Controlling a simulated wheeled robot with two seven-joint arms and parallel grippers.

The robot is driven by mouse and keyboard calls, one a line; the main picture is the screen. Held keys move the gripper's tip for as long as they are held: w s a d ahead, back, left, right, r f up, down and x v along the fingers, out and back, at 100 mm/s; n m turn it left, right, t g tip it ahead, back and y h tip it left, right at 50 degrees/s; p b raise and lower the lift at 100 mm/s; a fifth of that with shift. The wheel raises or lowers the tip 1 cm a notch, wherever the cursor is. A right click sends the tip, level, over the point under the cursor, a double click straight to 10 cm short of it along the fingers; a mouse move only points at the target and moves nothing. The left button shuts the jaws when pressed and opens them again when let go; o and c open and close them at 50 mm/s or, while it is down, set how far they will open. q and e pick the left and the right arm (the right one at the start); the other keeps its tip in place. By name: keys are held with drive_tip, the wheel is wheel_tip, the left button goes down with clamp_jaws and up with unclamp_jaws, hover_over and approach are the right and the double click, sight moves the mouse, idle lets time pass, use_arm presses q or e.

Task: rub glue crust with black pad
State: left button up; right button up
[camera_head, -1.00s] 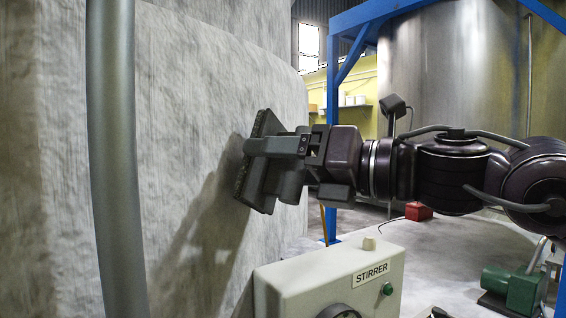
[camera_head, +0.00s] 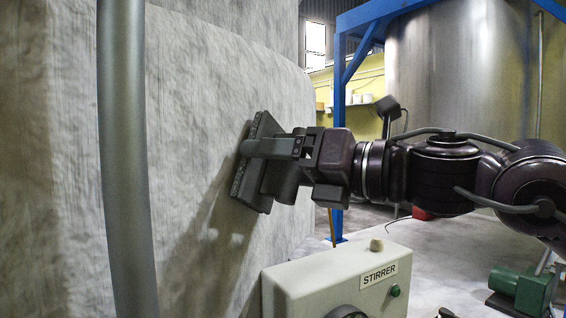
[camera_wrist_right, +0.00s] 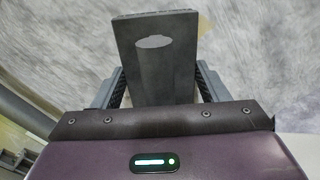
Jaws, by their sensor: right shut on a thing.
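My right gripper (camera_head: 270,163) is shut on the black pad (camera_head: 246,187), a dark rectangular block with a rough outer face. The pad is tilted, with that face turned to the big pale, streaky tank wall (camera_head: 205,90); I cannot tell whether it touches. In the right wrist view the pad (camera_wrist_right: 156,75) stands between the two fingers, with a pale oval on its near side. The wall is mottled grey and white, so I cannot pick out the glue crust for certain. Small pale spots (camera_head: 237,240) show in the shadow below the pad. My left gripper is not in view.
A grey vertical pipe (camera_head: 125,170) stands in front of the wall at left. A pale box labelled STIRRER (camera_head: 300,285) is below my right arm. A blue frame (camera_head: 339,110) and metal tank (camera_head: 460,70) stand behind; a green motor (camera_head: 520,290) is at lower right.

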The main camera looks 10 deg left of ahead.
drive_tip(key=shift+a, duration=0.3)
drive_tip(key=shift+w+d, duration=0.1)
drive_tip(key=shift+w, duration=0.05)
drive_tip(key=shift+w+d+p, duration=0.85)
drive_tip(key=shift+w+p, duration=0.8)
drive_tip(key=shift+w, duration=1.8)
drive_tip(key=shift+s+a+f+b, duration=0.1)
drive_tip(key=shift+s+a+b, duration=0.2)
drive_tip(key=shift+s+b, duration=0.5)
drive_tip(key=shift+s+a+r+b, duration=0.1)
drive_tip(key=shift+s+a+b, duration=0.2)
drive_tip(key=shift+s, duration=0.9)
drive_tip(key=shift+s+a+f+b, duration=0.1)
drive_tip(key=shift+s+a+b, duration=0.15)
drive_tip(key=shift+s+b, duration=0.55)
drive_tip(key=shift+s+a, duration=0.2)
drive_tip(key=shift+s, duration=0.6)
drive_tip(key=shift+d, duration=0.1)
